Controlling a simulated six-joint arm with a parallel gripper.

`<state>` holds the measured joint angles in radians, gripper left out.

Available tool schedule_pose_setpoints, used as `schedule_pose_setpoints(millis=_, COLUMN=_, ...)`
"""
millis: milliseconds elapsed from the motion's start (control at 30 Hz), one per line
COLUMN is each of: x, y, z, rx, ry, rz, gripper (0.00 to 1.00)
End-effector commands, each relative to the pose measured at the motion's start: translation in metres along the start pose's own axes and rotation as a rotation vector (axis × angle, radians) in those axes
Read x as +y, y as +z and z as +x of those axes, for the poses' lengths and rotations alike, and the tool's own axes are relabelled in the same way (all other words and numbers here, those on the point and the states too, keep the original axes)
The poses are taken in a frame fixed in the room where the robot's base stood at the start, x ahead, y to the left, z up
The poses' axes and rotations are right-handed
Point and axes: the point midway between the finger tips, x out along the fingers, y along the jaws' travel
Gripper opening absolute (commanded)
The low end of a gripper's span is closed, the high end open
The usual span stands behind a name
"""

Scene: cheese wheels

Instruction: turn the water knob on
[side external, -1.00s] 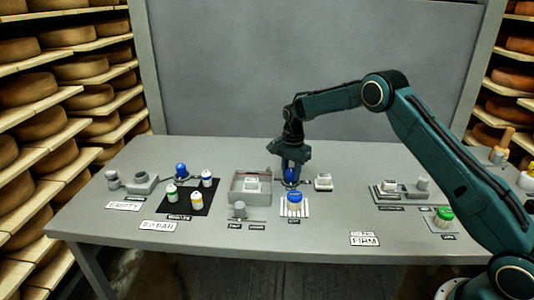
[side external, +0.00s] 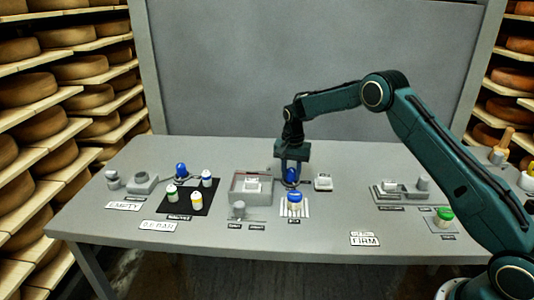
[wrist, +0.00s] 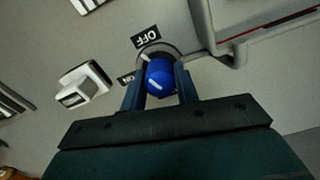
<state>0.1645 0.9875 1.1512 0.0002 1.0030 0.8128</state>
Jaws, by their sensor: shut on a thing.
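The water knob is a round blue knob (wrist: 160,78) with a white mark on its top, and it also shows small in the side view (side external: 291,175) below my gripper. My gripper (side external: 291,182) points down over it near the middle of the table. In the wrist view, my gripper's two fingers (wrist: 160,88) stand on either side of the knob, shut on it. An "OFF" label (wrist: 147,37) lies just beyond the knob. An "ON" label (wrist: 127,78) is at its left, partly hidden by a finger. The white mark slants toward the upper left.
A grey tray (side external: 236,196) with a white block stands left of the knob. The front middle table is mostly clear.

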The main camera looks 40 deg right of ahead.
Motion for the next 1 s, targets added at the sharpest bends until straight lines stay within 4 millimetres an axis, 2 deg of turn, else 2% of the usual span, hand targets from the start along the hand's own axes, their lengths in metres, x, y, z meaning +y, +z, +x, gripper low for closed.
schedule_pose_setpoints(millis=1000, x=0.0003, y=-0.0003, z=-0.001, rx=0.0, ry=-0.001, rz=-0.951, gripper=0.08)
